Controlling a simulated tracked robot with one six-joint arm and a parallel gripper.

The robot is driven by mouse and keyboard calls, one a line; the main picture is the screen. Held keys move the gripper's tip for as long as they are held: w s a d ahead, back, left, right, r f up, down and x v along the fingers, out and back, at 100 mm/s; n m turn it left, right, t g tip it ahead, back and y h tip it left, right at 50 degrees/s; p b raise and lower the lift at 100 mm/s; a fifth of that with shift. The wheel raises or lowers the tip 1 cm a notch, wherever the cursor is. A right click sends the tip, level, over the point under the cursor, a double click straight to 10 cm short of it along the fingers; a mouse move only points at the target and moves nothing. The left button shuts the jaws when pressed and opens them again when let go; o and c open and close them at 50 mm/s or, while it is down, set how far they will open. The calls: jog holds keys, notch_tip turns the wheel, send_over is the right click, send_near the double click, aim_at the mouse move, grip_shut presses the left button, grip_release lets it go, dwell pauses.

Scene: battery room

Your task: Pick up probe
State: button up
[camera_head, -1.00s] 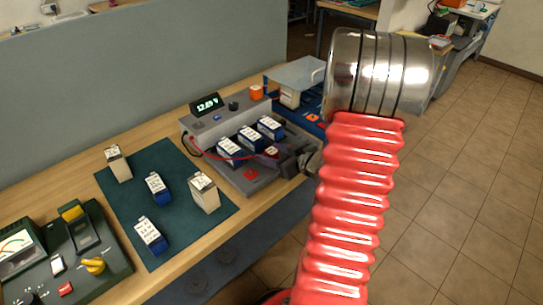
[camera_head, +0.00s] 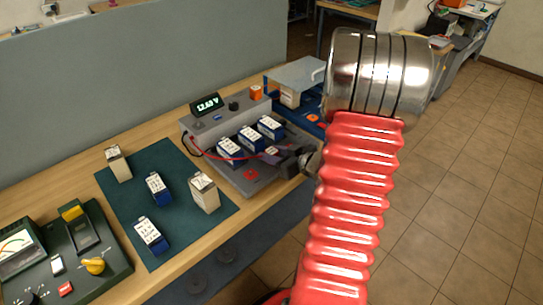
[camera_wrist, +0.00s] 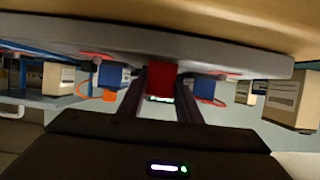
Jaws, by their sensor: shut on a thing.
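My gripper (camera_head: 275,154) is at the right end of the grey battery tester, by the row of blue batteries (camera_head: 250,138). In the wrist view my two dark fingers (camera_wrist: 161,100) are shut on a red block, the probe (camera_wrist: 162,80). In the head view the probe is hard to make out at my fingertips. A thin red lead (camera_head: 215,157) runs from the tester's left side toward my gripper. A red button (camera_head: 250,174) is on the tester's front.
A green mat (camera_head: 180,235) holds several blue and cream batteries left of the tester. A dark green meter (camera_head: 115,262) with a yellow knob stands at the front left. A blue tray (camera_head: 312,106) with a cream battery is behind. A grey partition (camera_head: 130,85) backs the bench.

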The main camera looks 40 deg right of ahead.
aim_at(271, 151)
jog(key=c, duration=0.4)
jog(key=shift+o, duration=0.2)
jog(key=shift+r, duration=5)
